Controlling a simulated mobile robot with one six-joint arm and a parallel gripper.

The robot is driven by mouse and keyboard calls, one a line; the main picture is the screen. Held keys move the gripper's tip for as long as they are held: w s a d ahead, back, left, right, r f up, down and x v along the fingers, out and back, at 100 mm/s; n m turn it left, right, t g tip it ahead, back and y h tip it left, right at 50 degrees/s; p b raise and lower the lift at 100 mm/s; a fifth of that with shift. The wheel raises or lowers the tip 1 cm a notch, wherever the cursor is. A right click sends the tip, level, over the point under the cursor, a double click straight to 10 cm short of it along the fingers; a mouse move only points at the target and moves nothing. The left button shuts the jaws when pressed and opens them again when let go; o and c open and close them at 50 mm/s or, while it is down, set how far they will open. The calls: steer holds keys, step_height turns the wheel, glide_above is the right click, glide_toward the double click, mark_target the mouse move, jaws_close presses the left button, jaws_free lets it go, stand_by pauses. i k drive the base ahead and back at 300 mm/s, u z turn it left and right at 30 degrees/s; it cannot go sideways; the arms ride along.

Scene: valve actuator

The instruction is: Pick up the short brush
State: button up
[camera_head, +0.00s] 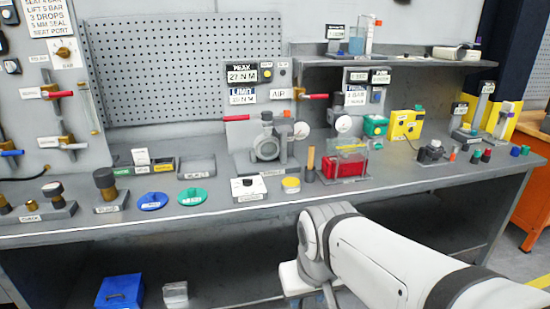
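A small upright item (310,161) with a light brown, wood-like top and a dark reddish lower part stands on the bench, left of the clear box with the red base. It may be the short brush, but it is too small to be sure, and I see no bristles. My white arm comes in from the lower right, in front of the bench edge. Its wrist end is low in the picture, below the benchtop and apart from the items on it. The gripper fingers do not show clearly, so I see nothing held.
The grey workbench (230,206) holds a yellow round item (291,184), a white-faced box (248,188), a clear box with a red base (345,166) and a grey valve body (266,145). Green (193,197) and blue (153,201) discs lie left. A shelf (400,62) overhangs the back right.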

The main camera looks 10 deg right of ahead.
mark_target(311, 153)
steer(key=k, duration=1.2)
steer(key=z, duration=0.5)
steer(key=i, duration=0.65)
steer(key=z, duration=0.35)
steer(key=i, duration=1.65)
steer(key=u, duration=0.85)
steer(key=i, duration=0.75)
steer(key=u, duration=0.45)
steer(key=k, duration=0.95)
steer(key=u, duration=0.05)
